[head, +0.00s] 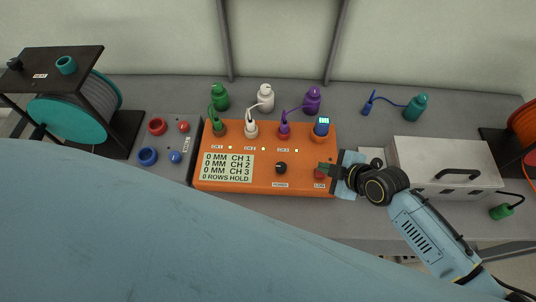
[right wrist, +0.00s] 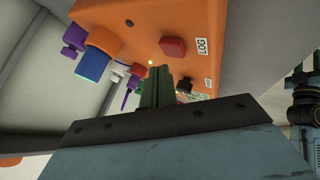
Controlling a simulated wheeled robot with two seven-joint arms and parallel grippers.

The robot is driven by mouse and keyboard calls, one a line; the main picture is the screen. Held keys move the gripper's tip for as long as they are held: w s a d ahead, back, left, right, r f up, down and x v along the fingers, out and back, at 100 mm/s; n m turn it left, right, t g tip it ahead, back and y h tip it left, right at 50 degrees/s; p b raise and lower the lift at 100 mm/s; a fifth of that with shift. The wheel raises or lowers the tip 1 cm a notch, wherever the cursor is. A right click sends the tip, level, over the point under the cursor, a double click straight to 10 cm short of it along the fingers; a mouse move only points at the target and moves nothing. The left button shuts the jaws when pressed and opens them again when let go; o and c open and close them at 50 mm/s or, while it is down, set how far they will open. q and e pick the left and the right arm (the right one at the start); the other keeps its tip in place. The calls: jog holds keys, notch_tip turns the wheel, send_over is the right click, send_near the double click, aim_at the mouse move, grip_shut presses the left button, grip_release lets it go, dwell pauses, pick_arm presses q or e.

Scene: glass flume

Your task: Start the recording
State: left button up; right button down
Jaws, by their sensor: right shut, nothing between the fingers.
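The orange recorder box (head: 300,188) stands on the grey bench. Its screen (head: 228,167) reads 0 MM for CH 1, CH 2 and CH 3, and 0 ROWS HOLD. A black POWER knob (head: 281,168) is right of the screen. The red LOG button (head: 320,174) is near the box's right end; it also shows in the right wrist view (right wrist: 172,48). My right gripper (head: 324,167) is shut and empty, its dark green fingertips (right wrist: 158,70) beside the button. I see no contact with the button. My left gripper is not in view.
Green, white and purple plugs stand in the box's top, with cables to bottles (head: 265,98) behind. A teal bottle (head: 415,107) with a blue plug lies apart. A white case (head: 445,170) is at right, a cable reel (head: 75,115) at left. My blue body part fills the foreground.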

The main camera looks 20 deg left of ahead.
aim_at(323, 175)
dwell(0.6)
jog(key=shift+f+b, duration=0.5)
jog(key=shift+f+b, duration=0.5)
dwell(0.5)
jog(key=shift+r, duration=0.1)
jog(key=shift+r+p, duration=0.85)
jog(key=shift+r, duration=0.05)
notch_tip(323, 175, up, 6)
jog(key=p, duration=0.5)
